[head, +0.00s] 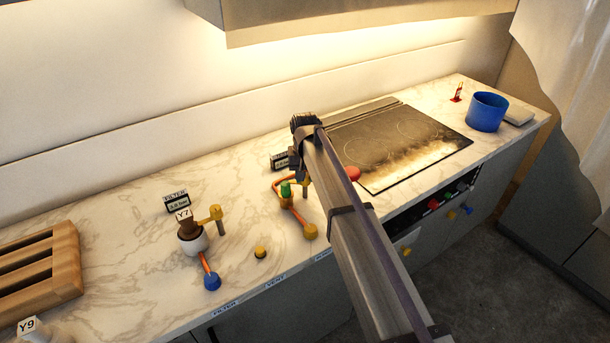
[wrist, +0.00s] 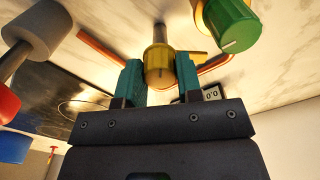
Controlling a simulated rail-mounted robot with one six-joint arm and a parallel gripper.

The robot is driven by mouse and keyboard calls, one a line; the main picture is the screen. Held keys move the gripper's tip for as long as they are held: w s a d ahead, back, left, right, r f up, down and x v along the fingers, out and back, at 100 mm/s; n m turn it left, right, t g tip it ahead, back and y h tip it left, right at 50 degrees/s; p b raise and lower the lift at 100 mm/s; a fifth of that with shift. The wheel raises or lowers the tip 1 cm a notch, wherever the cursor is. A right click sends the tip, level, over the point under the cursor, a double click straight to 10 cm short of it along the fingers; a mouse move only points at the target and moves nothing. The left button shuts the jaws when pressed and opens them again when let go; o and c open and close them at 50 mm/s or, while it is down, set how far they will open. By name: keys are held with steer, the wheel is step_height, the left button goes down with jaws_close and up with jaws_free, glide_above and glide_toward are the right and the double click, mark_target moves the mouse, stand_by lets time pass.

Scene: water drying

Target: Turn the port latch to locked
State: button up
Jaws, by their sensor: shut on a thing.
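In the wrist view my gripper (wrist: 160,84) has its two teal fingers on either side of a yellow upright piece (wrist: 158,60), which I take to be the port latch, and is shut on it. A short yellow arm reaches right from behind this piece, beside the green knob (wrist: 229,26). In the head view part of a yellow post (head: 305,188) shows beside the green knob (head: 286,189); my arm hides the fingers and much of this spot. I cannot tell the latch's locked mark.
At left stand a white-and-brown Y7 filter (head: 193,242), another yellow latch (head: 216,214) and a blue-ended lever (head: 212,281). A red ball handle (head: 353,173) is close right of my arm, before the black hob (head: 420,150). A blue pot (head: 487,112) stands far right.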

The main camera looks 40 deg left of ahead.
steer(key=n, duration=0.4)
steer(key=shift+n, duration=2)
steer(key=o, duration=0.9)
step_height(320, 180, up, 11)
steer(key=p, duration=1)
steer(key=shift+f+p, duration=0.1)
steer(key=shift+p, duration=0.3)
